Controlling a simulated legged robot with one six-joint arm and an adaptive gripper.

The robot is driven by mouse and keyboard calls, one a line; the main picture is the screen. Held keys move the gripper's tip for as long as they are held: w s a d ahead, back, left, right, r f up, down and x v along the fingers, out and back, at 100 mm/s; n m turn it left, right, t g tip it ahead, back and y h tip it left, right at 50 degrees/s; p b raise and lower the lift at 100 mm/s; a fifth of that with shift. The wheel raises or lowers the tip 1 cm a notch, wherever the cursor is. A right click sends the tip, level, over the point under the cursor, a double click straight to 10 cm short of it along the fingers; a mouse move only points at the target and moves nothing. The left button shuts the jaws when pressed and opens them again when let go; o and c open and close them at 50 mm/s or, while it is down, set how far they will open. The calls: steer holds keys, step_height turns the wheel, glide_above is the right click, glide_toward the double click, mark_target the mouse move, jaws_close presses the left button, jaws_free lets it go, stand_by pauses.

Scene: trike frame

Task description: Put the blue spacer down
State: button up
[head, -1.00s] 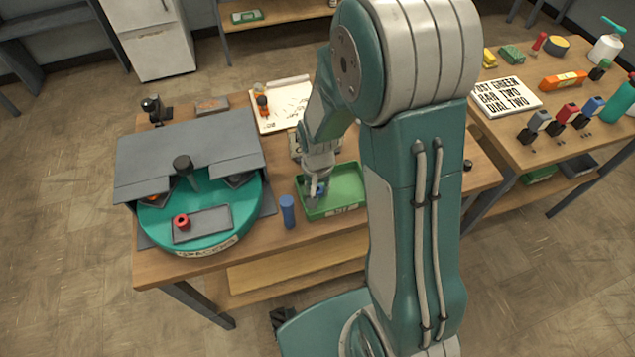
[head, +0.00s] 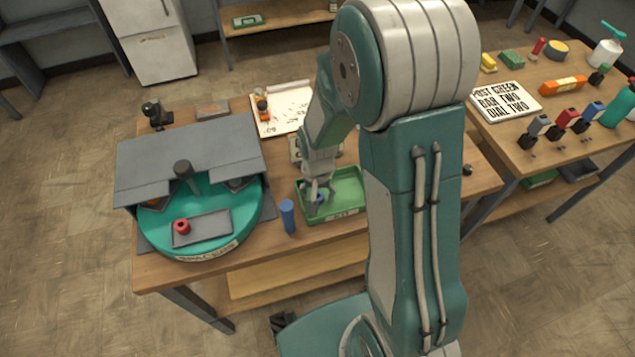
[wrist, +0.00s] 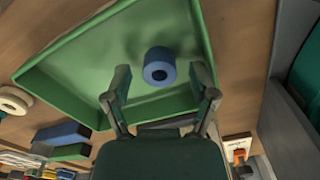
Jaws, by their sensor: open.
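The blue spacer (wrist: 159,67) is a short blue cylinder with a hole in its end. In the wrist view it is inside the green tray (wrist: 95,50), beyond and between my spread fingertips, with no finger seen touching it. My gripper (wrist: 160,86) is open. In the head view my gripper (head: 318,192) is low over the left part of the green tray (head: 350,216). A small part of the blue spacer (head: 319,198) shows between the fingers there.
A blue cylinder (head: 287,216) stands just left of the tray. A teal turntable (head: 200,237) with a grey cover (head: 190,150) and a red spacer (head: 182,227) is farther left. A whiteboard (head: 284,110) lies behind. The tray's right half is clear.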

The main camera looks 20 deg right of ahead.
step_height(320, 180, up, 12)
steer(key=s+d+r+n+t, duration=0.1)
steer(key=s+r+n+t, duration=0.3)
steer(key=s+r, duration=1)
steer(key=shift+s+r+t, duration=0.15)
steer(key=shift+r+t, duration=0.35)
steer(key=shift+t, duration=0.3)
stand_by(0.4)
